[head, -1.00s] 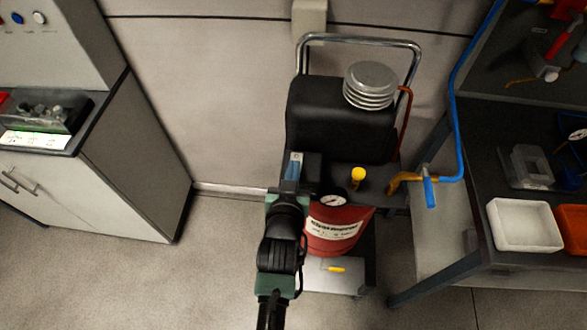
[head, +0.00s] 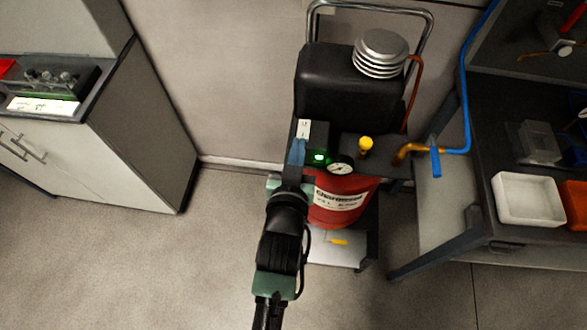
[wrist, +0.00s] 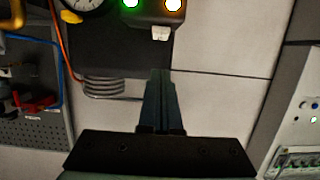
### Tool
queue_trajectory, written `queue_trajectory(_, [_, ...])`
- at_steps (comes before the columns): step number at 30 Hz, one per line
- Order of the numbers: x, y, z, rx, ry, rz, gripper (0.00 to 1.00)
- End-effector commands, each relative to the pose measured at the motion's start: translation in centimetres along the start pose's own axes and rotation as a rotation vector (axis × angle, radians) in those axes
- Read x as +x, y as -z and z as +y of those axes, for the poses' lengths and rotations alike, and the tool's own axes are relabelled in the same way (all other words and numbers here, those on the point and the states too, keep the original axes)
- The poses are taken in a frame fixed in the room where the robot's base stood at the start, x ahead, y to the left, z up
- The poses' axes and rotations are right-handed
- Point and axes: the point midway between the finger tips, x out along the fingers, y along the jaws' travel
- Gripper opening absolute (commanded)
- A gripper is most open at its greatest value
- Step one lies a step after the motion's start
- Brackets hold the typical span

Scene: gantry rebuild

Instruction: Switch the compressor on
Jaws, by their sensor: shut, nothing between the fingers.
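The compressor stands against the wall in the head view, with a red tank (head: 338,200), a black motor housing (head: 340,82) and a dark control box (head: 318,136). A green lamp (head: 319,157) glows on the box. In the wrist view the green lamp (wrist: 131,3) and an amber-rimmed lamp (wrist: 173,5) are lit, with a small white part (wrist: 161,33) at the box edge. My gripper (head: 298,150) is shut and empty, beside the left of the box in the head view. In the wrist view its fingertips (wrist: 161,75) are apart from the white part. Contact is unclear in the head view.
A gauge (head: 341,168), yellow knob (head: 366,144) and brass pipe with blue valve handle (head: 436,162) sit right of the box. A workbench with a white tray (head: 527,199) stands at right, a grey cabinet (head: 140,130) at left.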

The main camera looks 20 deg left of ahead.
Motion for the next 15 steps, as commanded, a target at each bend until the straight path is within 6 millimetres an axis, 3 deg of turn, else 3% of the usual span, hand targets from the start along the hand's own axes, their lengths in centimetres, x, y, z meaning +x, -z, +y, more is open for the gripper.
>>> queue_trajectory(6, [-3.6,-0.8,0.0,0.000,0.000,-0.001,0.00])
queue_trajectory(15, [-5.5,-0.9,0.0,-0.001,0.000,0.001,0.00])
